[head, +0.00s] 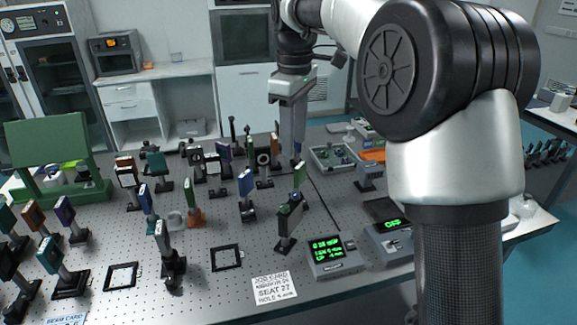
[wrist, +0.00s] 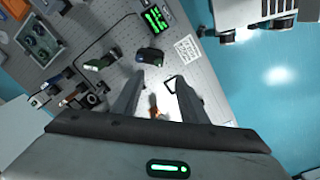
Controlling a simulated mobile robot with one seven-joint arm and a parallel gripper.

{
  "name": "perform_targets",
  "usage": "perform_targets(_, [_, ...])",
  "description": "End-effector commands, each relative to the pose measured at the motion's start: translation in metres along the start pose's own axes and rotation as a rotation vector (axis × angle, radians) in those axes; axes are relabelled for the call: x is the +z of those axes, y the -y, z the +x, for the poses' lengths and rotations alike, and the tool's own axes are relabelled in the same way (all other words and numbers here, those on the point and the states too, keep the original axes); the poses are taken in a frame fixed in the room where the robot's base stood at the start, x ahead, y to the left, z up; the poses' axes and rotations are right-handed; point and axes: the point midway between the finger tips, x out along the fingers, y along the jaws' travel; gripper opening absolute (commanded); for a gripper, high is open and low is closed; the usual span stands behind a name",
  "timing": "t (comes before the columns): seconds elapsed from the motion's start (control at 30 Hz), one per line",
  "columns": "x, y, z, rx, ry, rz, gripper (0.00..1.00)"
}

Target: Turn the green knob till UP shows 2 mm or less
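My gripper (head: 293,155) hangs over the middle of the optical table in the head view, above the mounts. In the wrist view my gripper (wrist: 159,77) has its two fingers apart with nothing held between them. The line that seems to be UP is too small to read surely. The readout also shows in the wrist view (wrist: 155,18).
A printed card (head: 274,288) lies at the table's front edge. A second box (head: 390,240) reads OFF. Many upright optic mounts crowd the table's left and middle. A tray of small parts (head: 334,157) lies behind. Bare perforated table (head: 205,265) shows in front.

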Motion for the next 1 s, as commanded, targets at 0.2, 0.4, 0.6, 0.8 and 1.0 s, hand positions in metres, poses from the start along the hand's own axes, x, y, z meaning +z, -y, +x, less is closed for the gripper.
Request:
perform_targets(0.2, [-0.029,-0.013,0.034,-0.05,0.018,-0.125,0.39])
perform_targets(0.4, [-0.03,-0.013,0.052,-0.055,0.02,-0.135,0.39])
perform_targets(0.6, [-0.028,-0.01,0.092,-0.057,0.021,-0.134,0.39])
perform_targets(0.8, [-0.028,-0.008,0.136,-0.056,0.02,-0.133,0.39])
perform_targets(1.0, [-0.026,-0.006,0.176,-0.056,0.02,-0.133,0.39])
